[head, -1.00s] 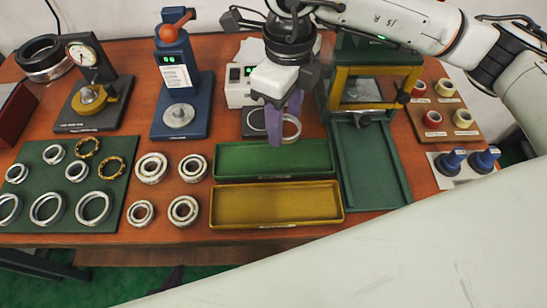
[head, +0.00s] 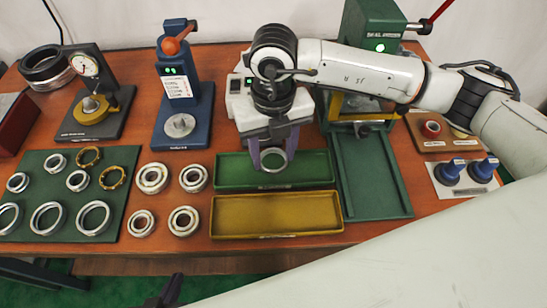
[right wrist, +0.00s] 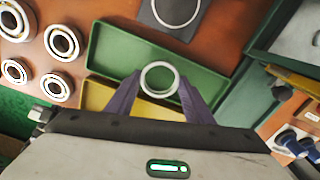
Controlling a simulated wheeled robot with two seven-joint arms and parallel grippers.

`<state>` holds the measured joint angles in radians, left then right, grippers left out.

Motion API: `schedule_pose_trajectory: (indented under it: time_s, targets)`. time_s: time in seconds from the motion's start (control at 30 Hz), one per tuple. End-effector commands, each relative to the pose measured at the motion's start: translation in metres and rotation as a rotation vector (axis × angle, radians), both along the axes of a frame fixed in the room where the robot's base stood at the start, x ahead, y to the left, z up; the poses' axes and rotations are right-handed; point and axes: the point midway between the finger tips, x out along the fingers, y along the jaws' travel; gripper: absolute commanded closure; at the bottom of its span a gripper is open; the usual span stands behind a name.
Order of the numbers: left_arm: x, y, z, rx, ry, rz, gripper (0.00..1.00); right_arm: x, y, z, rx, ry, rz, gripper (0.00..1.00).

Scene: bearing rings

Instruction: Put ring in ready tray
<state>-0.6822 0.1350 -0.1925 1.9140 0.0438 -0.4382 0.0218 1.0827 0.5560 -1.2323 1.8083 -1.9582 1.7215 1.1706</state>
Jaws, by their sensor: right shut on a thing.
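My right gripper (head: 273,154) points down with its purple fingers shut on a plain silver ring (head: 273,171). The ring also shows between the fingertips in the right wrist view (right wrist: 160,64). The gripper holds it over the green tray (head: 232,182), near the tray's middle right. Whether the ring touches the tray floor is hard to tell. The green tray looks otherwise empty. A yellow tray (head: 275,216) lies in front of it, empty. No readable label tells which is the ready tray. A dark tip at the bottom edge may be my left gripper (head: 168,292); its jaws are unclear.
Several bearings (head: 152,178) stand left of the trays. A green mat (head: 62,220) holds more rings. A blue tester (head: 182,100) and dial gauge (head: 92,100) stand behind. A green press (head: 372,45) with a green channel (head: 378,185) is at right.

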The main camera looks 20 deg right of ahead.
Motion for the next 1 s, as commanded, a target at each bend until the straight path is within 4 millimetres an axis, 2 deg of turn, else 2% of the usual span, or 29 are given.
schedule_pose_trajectory:
  time_s: [0.1,0.2,0.53,0.57,0.67,1.0]
  targets:
    - [-0.001,0.0,0.001,0.0,0.001,0.001,1.0,-0.001,-0.001,-0.019,-0.002,0.005,-0.001,0.74]
    - [-0.001,0.001,0.001,0.0,0.002,0.002,1.0,0.0,0.0,-0.027,-0.001,0.001,0.001,0.74]
    - [-0.004,0.001,-0.006,0.002,0.008,0.002,1.0,0.0,0.0,-0.032,-0.001,0.0,0.002,0.74]
    - [-0.004,0.001,-0.006,0.002,0.009,0.002,1.0,0.0,0.0,-0.032,-0.001,0.0,0.002,0.51]
    - [-0.005,0.001,-0.005,0.003,0.012,0.001,1.0,0.0,0.0,-0.031,-0.001,0.001,0.002,0.34]
    - [-0.004,0.001,-0.001,0.003,0.009,0.001,1.0,0.0,0.0,-0.028,-0.001,0.001,0.001,0.34]
